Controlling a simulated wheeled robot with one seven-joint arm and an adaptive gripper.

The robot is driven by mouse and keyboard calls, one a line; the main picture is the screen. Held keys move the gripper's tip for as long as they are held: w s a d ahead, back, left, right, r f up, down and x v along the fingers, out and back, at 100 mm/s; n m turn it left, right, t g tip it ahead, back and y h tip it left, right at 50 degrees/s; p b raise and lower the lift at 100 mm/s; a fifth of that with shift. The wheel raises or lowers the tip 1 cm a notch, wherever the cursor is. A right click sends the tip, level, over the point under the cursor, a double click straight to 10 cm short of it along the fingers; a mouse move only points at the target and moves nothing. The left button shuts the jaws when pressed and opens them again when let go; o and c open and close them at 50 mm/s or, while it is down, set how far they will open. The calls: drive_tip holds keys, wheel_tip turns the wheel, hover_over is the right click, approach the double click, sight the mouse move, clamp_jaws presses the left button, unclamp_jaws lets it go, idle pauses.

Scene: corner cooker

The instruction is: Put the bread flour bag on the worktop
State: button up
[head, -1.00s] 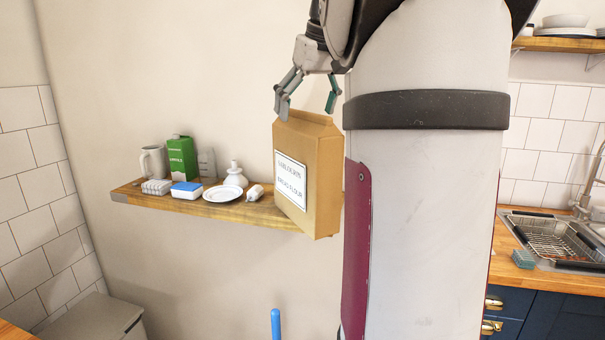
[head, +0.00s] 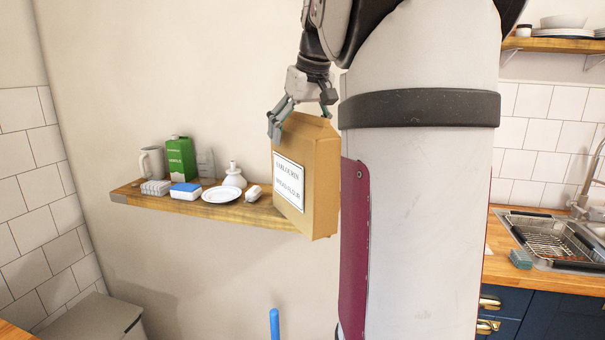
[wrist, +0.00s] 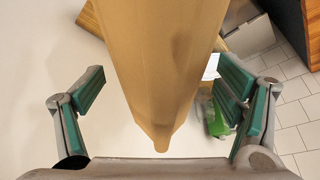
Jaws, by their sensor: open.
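The bread flour bag (head: 308,185) is a tall brown paper bag with a white label, standing upright on the right end of the wooden wall shelf. My gripper (head: 298,118) is at the top of the bag, its fingers open. In the wrist view the bag (wrist: 158,70) runs between the open fingers of my gripper (wrist: 160,105), with a gap on both sides. The worktop (head: 540,275) shows at the right, beside the sink; part of it is hidden behind my body.
A dish rack (head: 560,240) sits at the sink.

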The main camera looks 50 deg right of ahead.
drive_tip(key=shift+f, duration=0.15)
idle(0.3)
drive_tip(key=c, duration=1.8)
drive_tip(key=shift+c, duration=0.9)
